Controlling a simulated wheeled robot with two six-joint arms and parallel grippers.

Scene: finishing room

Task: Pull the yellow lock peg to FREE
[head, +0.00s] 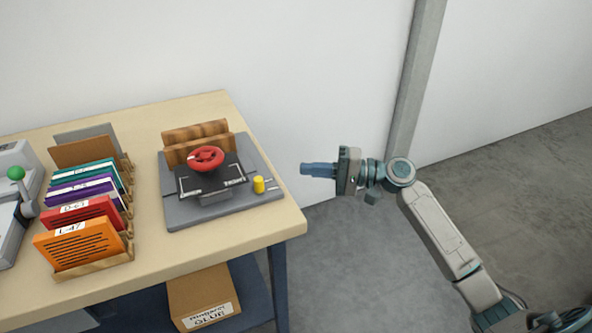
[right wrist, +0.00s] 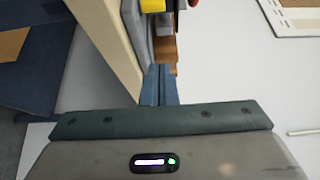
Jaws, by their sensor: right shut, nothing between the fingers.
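The yellow lock peg (head: 258,184) stands upright at the right front of a grey base plate (head: 187,217) on the table. In the right wrist view the yellow peg (right wrist: 152,6) shows at the top edge, partly cut off. My left gripper is not in view.
The wooden table (head: 285,224) has its right edge between gripper and plate. A rack of coloured folders (head: 84,217) stands left of the plate. A machine with a green knob (head: 15,173) is at far left. A cardboard box (head: 204,293) sits on the lower shelf.

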